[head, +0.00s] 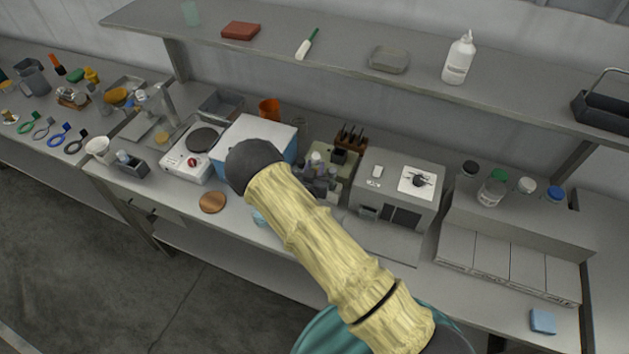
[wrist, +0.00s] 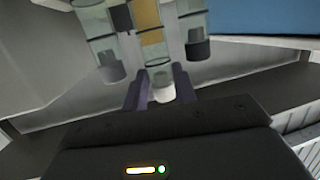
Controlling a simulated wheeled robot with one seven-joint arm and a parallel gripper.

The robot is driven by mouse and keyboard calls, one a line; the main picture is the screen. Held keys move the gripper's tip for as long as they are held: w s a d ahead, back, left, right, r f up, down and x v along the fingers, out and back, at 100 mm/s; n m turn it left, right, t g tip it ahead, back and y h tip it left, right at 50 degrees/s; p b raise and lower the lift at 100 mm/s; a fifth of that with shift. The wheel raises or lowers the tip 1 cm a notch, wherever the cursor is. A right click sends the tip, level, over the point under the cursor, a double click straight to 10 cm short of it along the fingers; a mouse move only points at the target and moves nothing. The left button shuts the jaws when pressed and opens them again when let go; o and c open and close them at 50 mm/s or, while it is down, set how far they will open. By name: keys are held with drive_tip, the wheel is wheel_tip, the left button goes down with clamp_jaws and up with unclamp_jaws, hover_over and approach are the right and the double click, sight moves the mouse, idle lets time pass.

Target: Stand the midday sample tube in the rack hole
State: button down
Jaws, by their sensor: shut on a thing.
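In the wrist view my gripper (wrist: 160,90) has its two purple fingers on either side of a clear tube with a white cap (wrist: 163,95). An amber band shows on this tube (wrist: 153,55); I cannot read any mark that says it is the midday one. A dark-capped tube (wrist: 110,68) is close on its left and another dark-capped tube (wrist: 197,45) close on its right. In the head view a cluster of small tubes (head: 318,172) is on the bench, partly hidden by my arm. The rack hole cannot be made out.
A blue-sided white box (head: 258,133) stands left of the tubes, and a grey instrument (head: 398,190) stands right. A hot plate (head: 197,150) is further left. A shelf (head: 340,57) overhangs the back. A round brown disc (head: 212,202) lies near the front edge.

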drive_tip(key=shift+f+b, duration=0.9)
drive_tip(key=shift+f, duration=0.95)
drive_tip(key=shift+f, duration=0.2)
drive_tip(key=c, duration=1.4)
unclamp_jaws()
drive_tip(key=shift+r, duration=0.1)
